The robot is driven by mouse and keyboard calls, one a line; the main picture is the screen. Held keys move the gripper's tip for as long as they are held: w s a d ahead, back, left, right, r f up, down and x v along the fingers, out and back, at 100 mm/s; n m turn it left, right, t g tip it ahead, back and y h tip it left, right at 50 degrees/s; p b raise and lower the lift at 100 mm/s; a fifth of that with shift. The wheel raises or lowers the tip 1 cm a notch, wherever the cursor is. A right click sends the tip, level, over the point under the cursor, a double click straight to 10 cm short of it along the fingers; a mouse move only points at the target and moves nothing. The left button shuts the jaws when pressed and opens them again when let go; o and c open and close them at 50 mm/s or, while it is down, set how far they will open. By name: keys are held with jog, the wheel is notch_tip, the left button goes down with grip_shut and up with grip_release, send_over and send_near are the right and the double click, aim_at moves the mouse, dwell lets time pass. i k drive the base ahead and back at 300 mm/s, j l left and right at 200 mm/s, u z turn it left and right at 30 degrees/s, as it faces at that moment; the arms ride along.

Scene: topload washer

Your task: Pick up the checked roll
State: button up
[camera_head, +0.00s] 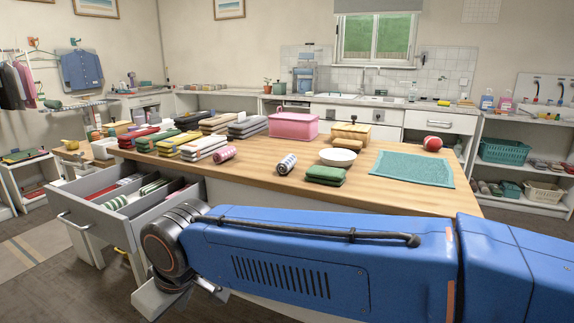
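A rolled cloth with a small pink-red and white pattern (224,154) lies on the wooden table top, left of its middle; it looks like the checked roll, though the weave is too small to be sure. A second roll, white with dark blue bands (287,164), lies to its right, apart from it. My blue arm crosses the lower part of the view in front of the table. My gripper (180,297) is at the lower left, below the grey wrist joint and beside the open drawer, well away from both rolls. Its fingers are largely hidden.
A white bowl (338,157), green folded cloths (325,175), a teal mat (413,168) and a pink box (293,125) share the table. Stacks of folded cloths (205,147) stand behind the patterned roll. An open drawer (100,212) juts out at the left.

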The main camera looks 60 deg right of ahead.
aim_at(285, 166)
jog(key=z, duration=0.95)
